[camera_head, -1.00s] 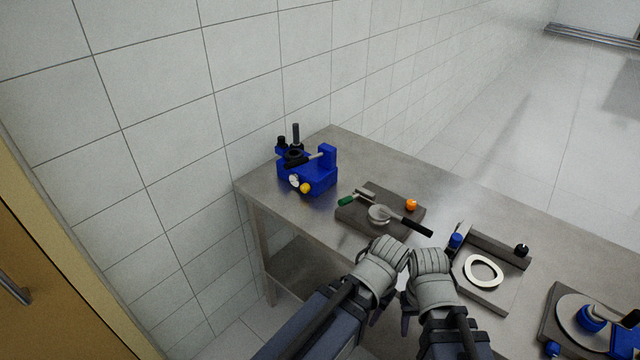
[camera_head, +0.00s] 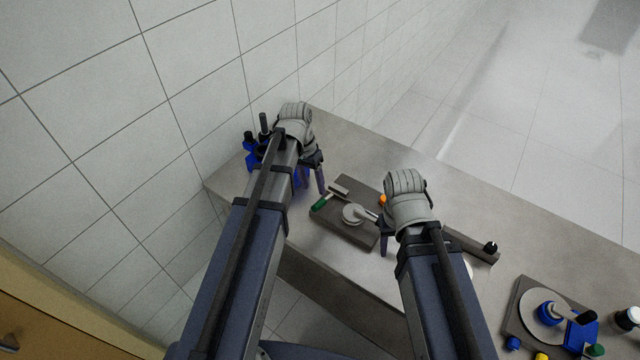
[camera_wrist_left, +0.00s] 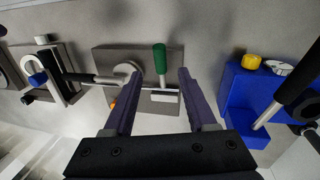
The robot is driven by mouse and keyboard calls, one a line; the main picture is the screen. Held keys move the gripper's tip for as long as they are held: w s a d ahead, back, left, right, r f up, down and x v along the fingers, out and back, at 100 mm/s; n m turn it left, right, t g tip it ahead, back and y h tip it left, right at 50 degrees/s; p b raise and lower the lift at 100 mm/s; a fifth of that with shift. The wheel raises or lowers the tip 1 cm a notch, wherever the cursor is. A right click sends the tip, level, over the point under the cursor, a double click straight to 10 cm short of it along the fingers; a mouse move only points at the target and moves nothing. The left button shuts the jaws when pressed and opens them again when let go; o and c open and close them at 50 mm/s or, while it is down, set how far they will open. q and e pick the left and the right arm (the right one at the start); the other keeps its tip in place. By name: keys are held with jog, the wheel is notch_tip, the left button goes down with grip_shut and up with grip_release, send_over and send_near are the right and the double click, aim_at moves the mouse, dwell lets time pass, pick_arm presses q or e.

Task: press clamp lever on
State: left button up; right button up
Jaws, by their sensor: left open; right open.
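The blue device (camera_head: 249,157) stands at the far left end of the bench, mostly hidden behind my left arm. In the left wrist view its blue body (camera_wrist_left: 238,100) is at the right, with a black-handled lever (camera_wrist_left: 300,92) and a silver rod. I cannot tell whether this is the clamp lever or whether it is pressed. My left gripper (camera_head: 311,180) is open and empty, just right of the device. In the left wrist view its fingers (camera_wrist_left: 158,74) point toward the green-handled tool, apart from the blue device. My right gripper (camera_head: 396,238) is open over the bench, partly hidden by its wrist.
A plate with a blue and black fixture (camera_head: 548,312) stands at right. The tiled wall borders the bench's left end.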

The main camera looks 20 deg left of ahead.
aim_at(317, 203)
pick_arm(q)
jog(key=shift+s+d+f+b, duration=0.1)
jog(key=shift+d+f+b, duration=0.1)
jog(key=shift+f+b, duration=1.1)
jog(key=shift+s+d+f+b, duration=0.1)
jog(key=shift+d+f+b, duration=0.15)
jog(key=shift+f+b, duration=1.1)
jog(key=shift+d+f+b, duration=0.2)
jog(key=shift+f+b, duration=1.05)
jog(key=shift+b, duration=0.05)
jog(key=shift+r, duration=0.1)
jog(key=shift+c, duration=0.2)
grip_shut()
